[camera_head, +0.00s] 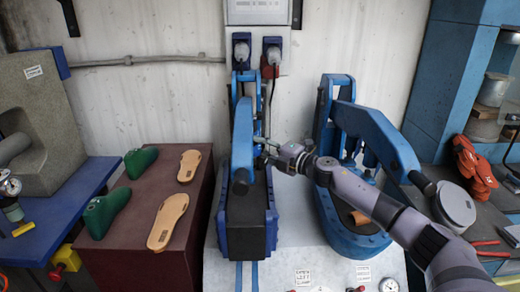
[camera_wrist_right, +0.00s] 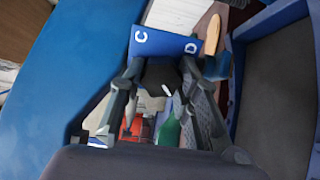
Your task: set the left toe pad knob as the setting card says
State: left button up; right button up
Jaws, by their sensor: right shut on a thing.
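In the head view my right gripper (camera_head: 264,152) reaches in from the right to the side of the left blue press (camera_head: 240,160). In the right wrist view its fingers (camera_wrist_right: 165,95) are closed around a black knob (camera_wrist_right: 160,76) with a white pointer mark. The knob sits against a blue plate (camera_wrist_right: 165,43) with the letters C and D showing; other letters are hidden. Two small white cards, one at the front of the bench (camera_head: 303,278) and one to its right (camera_head: 363,274), are too small to read surely. My left gripper is not in view.
A second blue press (camera_head: 345,225) stands on the right, close under my right arm. Green lasts (camera_head: 107,212) and tan soles (camera_head: 168,222) lie on the brown stand (camera_head: 130,235) at left.

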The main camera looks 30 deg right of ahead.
dwell(0.5)
jog(key=o, duration=1.2)
jog(key=shift+c, duration=0.2)
jog(key=v, duration=0.8)
jog(key=shift+f, duration=0.1)
